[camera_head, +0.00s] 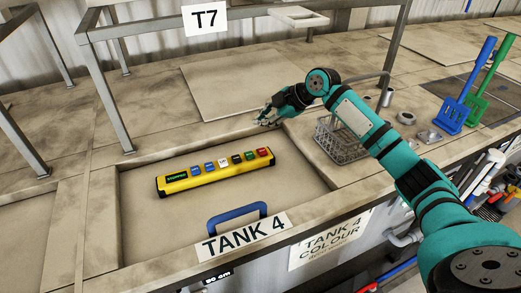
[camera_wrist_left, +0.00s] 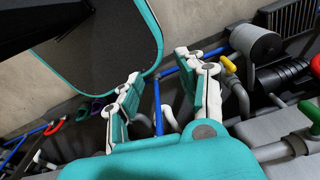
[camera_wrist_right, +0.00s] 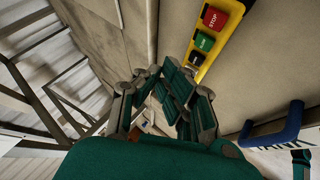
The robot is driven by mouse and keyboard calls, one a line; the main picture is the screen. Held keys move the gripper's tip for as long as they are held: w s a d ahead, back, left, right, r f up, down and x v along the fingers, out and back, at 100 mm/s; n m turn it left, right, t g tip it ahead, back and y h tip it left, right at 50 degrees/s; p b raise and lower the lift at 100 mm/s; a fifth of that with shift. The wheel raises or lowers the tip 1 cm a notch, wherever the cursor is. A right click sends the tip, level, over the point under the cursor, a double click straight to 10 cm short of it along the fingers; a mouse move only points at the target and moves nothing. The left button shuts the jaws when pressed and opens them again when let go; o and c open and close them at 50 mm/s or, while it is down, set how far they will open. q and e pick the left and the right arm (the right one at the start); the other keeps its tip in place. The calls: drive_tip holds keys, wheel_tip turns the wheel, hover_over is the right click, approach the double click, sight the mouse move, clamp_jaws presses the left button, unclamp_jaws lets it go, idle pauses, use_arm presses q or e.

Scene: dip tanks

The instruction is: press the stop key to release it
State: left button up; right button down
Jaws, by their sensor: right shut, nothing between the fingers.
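A yellow key box (camera_head: 217,173) lies on the lid of tank 4 in the head view, with a row of coloured keys and a small dark display at its left end. The red stop key (camera_head: 262,152) is at its right end; it also shows, marked STOP, in the right wrist view (camera_wrist_right: 214,17). I cannot tell whether it is pressed in. My right gripper (camera_head: 266,119) is shut and empty, above and beyond the box's right end, apart from the key. It also shows in the right wrist view (camera_wrist_right: 166,82). My left gripper (camera_wrist_left: 158,70) is open and empty, away from the box.
A blue handle (camera_head: 237,216) stands on the lid in front of the box. A wire basket (camera_head: 340,140) is to the right, under my right arm. Metal frame posts (camera_head: 110,95) rise behind at the left. Pipes and valves (camera_wrist_left: 270,150) surround my left gripper.

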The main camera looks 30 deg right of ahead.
drive_tip(key=b, duration=0.6)
hover_over(262, 152)
wheel_tip(262, 152, down, 8)
drive_tip(key=shift+r, duration=0.15)
drive_tip(key=shift+a+f, duration=0.1)
drive_tip(key=shift+f, duration=0.5)
use_arm(q)
wheel_tip(262, 152, down, 6)
drive_tip(key=w+a, duration=0.1)
drive_tip(key=shift+f, duration=0.2)
drive_tip(key=shift+d, duration=0.1)
use_arm(e)
drive_tip(key=shift+f, duration=0.15)
use_arm(q)
drive_tip(key=shift+f+b, duration=0.25)
drive_tip(key=shift+b, duration=0.15)
use_arm(e)
drive_tip(key=shift+f, duration=0.3)
